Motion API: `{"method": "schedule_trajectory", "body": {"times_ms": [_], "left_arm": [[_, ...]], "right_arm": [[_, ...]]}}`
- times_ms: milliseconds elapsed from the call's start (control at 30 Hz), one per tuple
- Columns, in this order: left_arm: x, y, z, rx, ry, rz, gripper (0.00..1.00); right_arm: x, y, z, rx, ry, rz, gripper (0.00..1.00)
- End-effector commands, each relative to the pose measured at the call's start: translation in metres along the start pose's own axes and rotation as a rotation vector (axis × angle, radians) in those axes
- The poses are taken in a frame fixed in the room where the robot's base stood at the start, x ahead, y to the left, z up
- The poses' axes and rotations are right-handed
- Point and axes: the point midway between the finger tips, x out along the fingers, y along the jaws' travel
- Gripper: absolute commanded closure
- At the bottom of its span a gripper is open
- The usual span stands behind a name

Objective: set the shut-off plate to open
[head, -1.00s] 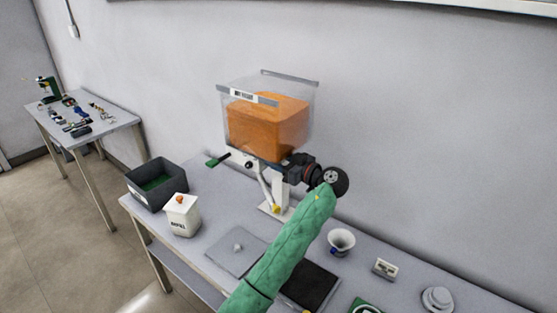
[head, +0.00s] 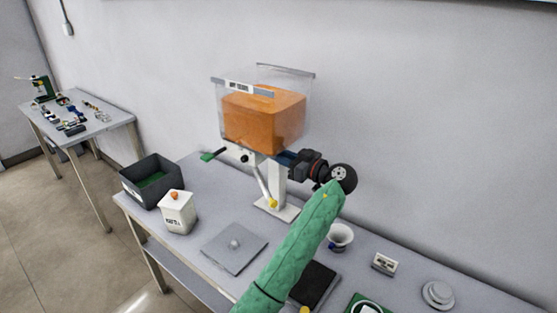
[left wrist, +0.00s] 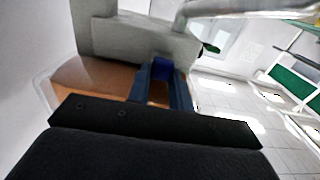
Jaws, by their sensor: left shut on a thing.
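The dispenser (head: 268,122), a clear hopper with orange contents on a white stand (head: 277,190), stands on the bench against the wall. My left gripper (head: 287,159) is at the right side of the hopper's base, pointing left. The plate itself is mostly hidden by the hopper base and the fingers. My right gripper is not in view.
A green-tipped lever (head: 208,156) sticks out left of the base. A second table (head: 83,124) is far left.

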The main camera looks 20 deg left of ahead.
Motion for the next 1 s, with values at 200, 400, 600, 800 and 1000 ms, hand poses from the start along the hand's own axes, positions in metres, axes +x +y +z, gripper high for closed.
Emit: {"method": "schedule_trajectory", "body": {"times_ms": [200,400,600,800,1000], "left_arm": [[-0.004,0.0,-0.001,-0.001,0.0,0.001,1.0],[-0.005,0.0,-0.001,0.0,0.0,0.001,1.0],[-0.004,0.0,-0.001,0.0,0.0,0.001,0.56],[-0.004,0.0,0.0,0.0,0.0,0.0,0.56],[-0.014,0.0,0.002,-0.001,0.0,0.001,0.56]], "right_arm": [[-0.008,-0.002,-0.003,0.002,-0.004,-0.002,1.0],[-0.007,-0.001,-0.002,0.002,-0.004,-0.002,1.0],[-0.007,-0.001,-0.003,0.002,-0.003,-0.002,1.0],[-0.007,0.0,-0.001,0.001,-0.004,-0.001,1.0],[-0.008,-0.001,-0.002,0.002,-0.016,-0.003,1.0]]}}
